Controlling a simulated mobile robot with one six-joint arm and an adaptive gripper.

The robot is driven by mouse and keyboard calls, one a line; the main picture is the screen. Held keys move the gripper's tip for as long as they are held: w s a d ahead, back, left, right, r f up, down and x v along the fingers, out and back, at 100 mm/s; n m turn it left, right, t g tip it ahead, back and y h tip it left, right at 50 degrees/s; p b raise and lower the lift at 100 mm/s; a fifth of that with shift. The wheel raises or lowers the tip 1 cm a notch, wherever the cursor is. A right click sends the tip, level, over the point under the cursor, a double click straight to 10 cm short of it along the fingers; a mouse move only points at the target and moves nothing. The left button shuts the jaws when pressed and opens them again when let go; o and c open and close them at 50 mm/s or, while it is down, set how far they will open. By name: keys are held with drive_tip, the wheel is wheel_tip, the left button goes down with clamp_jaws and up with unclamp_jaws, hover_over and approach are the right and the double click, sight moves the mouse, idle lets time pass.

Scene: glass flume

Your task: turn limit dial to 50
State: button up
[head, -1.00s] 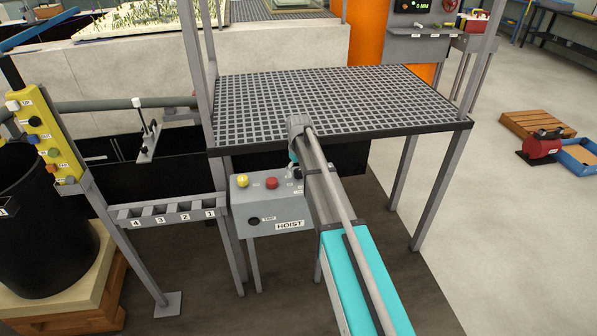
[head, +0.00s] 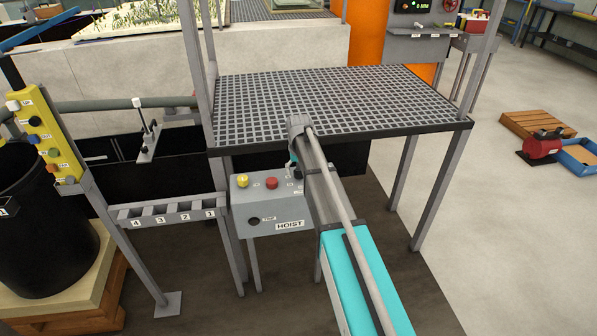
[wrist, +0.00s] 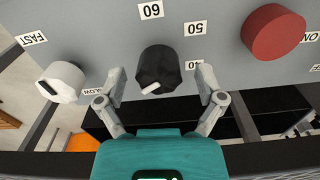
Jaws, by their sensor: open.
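The limit dial (wrist: 162,68) is a black knob with a white pointer, in the middle of the wrist view. The pointer slants toward the lower left of that picture, away from the 50 label (wrist: 195,28). My gripper (wrist: 161,78) is open, with one finger to each side of the dial in the picture and a visible gap on both sides. Contact does not show. In the head view my arm hides most of the gripper and the dial's side of the grey HOIST box (head: 262,211).
A red button (wrist: 273,32) and a white knob (wrist: 62,82) between FAST and SLOW labels flank the dial. A 60 label (wrist: 151,10) is above it in the picture. The grating platform (head: 340,98) stands behind the HOIST box; a slotted rack (head: 170,214) is to its left.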

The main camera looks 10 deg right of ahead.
drive_tip(key=m, duration=0.6)
drive_tip(key=shift+r+m, duration=0.2)
drive_tip(key=shift+m, duration=0.3)
wheel_tip(320, 180, up, 14)
drive_tip(key=p, duration=1.4)
drive_tip(key=s+f+n+b, duration=0.2)
drive_tip(key=s+f+b, duration=0.1)
drive_tip(key=s, duration=0.7)
drive_tip(key=s+f+n+b, duration=0.3)
drive_tip(key=s+f+b, duration=0.1)
drive_tip(key=s, duration=0.6)
drive_tip(key=s+f+n+b, duration=0.3)
drive_tip(key=s+f, duration=0.1)
drive_tip(key=s, duration=0.6)
drive_tip(key=shift+b, duration=0.35)
drive_tip(key=shift+s, duration=0.1)
drive_tip(key=c, duration=0.4)
